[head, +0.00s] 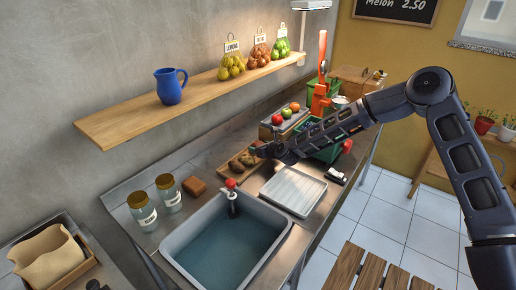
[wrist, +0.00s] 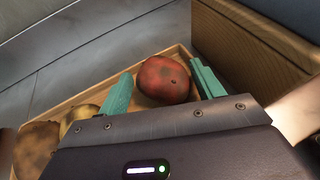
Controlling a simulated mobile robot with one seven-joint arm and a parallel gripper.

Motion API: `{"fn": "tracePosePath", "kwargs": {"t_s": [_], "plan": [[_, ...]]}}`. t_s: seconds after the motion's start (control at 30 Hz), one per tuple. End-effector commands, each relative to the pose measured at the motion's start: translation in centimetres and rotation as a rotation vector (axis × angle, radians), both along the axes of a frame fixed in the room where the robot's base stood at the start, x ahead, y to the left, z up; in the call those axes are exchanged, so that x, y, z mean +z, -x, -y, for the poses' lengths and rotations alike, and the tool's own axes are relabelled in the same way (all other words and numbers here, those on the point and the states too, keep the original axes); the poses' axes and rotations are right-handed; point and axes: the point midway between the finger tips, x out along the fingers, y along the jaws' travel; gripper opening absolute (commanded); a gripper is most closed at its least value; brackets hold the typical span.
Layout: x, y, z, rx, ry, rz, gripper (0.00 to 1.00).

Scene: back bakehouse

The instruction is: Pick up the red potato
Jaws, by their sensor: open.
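The red potato (wrist: 164,80) lies in a shallow wooden tray (wrist: 146,113) in the wrist view. It has dark specks. My gripper (wrist: 161,67) is open, with one green finger on each side of the potato; I cannot tell whether either touches it. Brown and yellowish potatoes (wrist: 38,145) lie to the left in the same tray. In the head view my gripper (head: 258,149) is over the right end of the tray (head: 232,173) on the steel counter. The red potato cannot be made out there.
A wooden box wall (wrist: 245,45) stands close right of the potato in the wrist view. In the head view, fruit (head: 286,113) sits behind my gripper, beside a green crate (head: 328,154). A white ribbed tray (head: 293,190) and a water-filled sink (head: 225,245) are nearer.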

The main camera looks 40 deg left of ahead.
Motion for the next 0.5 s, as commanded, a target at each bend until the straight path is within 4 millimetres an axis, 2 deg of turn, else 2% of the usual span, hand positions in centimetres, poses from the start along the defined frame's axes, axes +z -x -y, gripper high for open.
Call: {"fn": "tracePosePath", "kwargs": {"t_s": [0.1, 0.3, 0.5], "plan": [[0.01, -0.01, 0.03, 0.000, 0.000, 0.000, 0.66], [0.03, 0.00, 0.04, 0.000, 0.000, 0.000, 0.30], [0.09, 0.00, 0.03, 0.000, -0.001, 0.000, 0.30]]}}
